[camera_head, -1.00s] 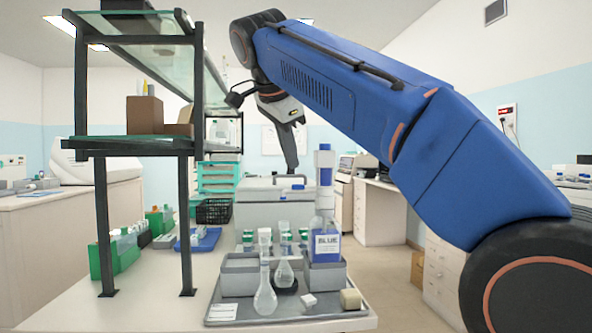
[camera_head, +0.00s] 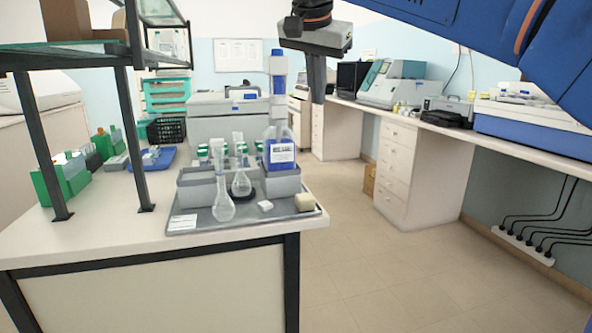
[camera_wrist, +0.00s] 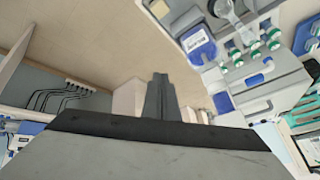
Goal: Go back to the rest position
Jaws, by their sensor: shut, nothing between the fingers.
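My gripper (camera_head: 316,95) hangs at the top middle of the head view, its fingers together and pointing down, with nothing in them. In the wrist view my gripper (camera_wrist: 160,78) also shows with its fingers closed over the bare floor. It is apart from the bench, to the right of and above the tray (camera_head: 240,222). The blue-labelled bottle (camera_head: 281,155) stands in the grey holder at the tray's right; it also shows in the wrist view (camera_wrist: 197,42). My blue arm crosses the upper right of the head view.
Two glass flasks stand on the tray, one at the front (camera_head: 223,205). A shelf post (camera_head: 130,130) rises from the bench at left. A counter with machines (camera_head: 391,90) and drawers (camera_head: 395,165) runs along the right. The floor (camera_head: 370,270) between is clear.

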